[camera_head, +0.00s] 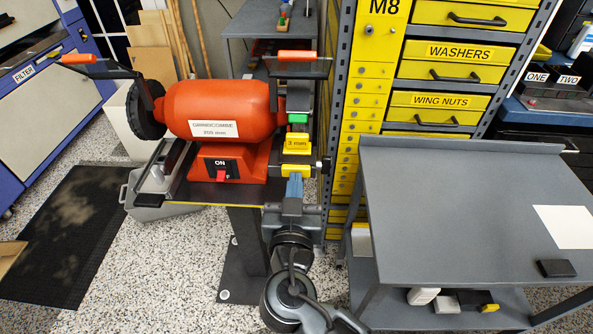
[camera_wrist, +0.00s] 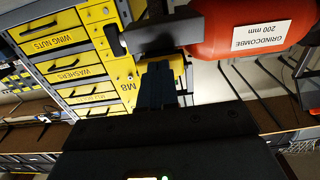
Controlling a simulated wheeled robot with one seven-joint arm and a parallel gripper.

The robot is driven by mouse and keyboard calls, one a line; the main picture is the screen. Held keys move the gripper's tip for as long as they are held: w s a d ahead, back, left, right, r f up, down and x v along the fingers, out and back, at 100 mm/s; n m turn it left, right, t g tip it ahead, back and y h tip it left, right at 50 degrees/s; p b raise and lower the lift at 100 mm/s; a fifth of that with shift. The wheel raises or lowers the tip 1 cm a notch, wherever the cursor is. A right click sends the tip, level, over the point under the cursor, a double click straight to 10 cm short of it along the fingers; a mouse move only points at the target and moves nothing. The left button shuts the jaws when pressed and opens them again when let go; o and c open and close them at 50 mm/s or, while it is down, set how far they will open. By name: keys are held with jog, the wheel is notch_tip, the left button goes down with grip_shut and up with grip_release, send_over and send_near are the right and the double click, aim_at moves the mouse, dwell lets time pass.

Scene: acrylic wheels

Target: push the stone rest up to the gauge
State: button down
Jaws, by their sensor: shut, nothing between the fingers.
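The orange grinder (camera_head: 220,112) has a grey stone wheel at its right end. A yellow block marked "3 mm" (camera_head: 297,144), which looks like the gauge, is below that wheel, with a small green piece (camera_head: 298,118) above it. A yellow part (camera_head: 297,167) nearer my gripper looks like the stone rest; I cannot tell whether it touches the block. My gripper (camera_head: 294,180) is shut and empty, its blue fingertips at the near side of this yellow part. In the wrist view the dark fingers (camera_wrist: 158,72) overlap yellow (camera_wrist: 178,66), and contact is unclear.
The yellow drawer cabinet (camera_head: 371,110) stands close on the right. A grey table (camera_head: 450,190) is in front of it. The grinder's switch (camera_head: 222,174) and the left tray (camera_head: 165,165) are left of my gripper. A black mat (camera_head: 75,230) lies on the floor.

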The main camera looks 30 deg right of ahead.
jog(key=shift+b+x, duration=0.4)
jog(key=shift+x, duration=0.65)
dwell(0.5)
jog(key=b+v, duration=0.2)
jog(key=v, duration=0.4)
jog(key=shift+b, duration=0.35)
dwell(0.6)
jog(key=s+f+n+g+y+p, duration=0.1)
jog(key=s+f+n+y, duration=0.35)
jog(key=s, duration=0.35)
jog(key=s+f+n+g+y+p, duration=0.1)
jog(key=s+f+n+y, duration=0.3)
jog(key=s, duration=0.4)
jog(key=s+d+r+m+t+y+p, duration=0.1)
jog(key=s+r+t+y, duration=0.1)
jog(key=s+r, duration=1)
jog(key=s, duration=0.3)
jog(key=shift+d, duration=0.35)
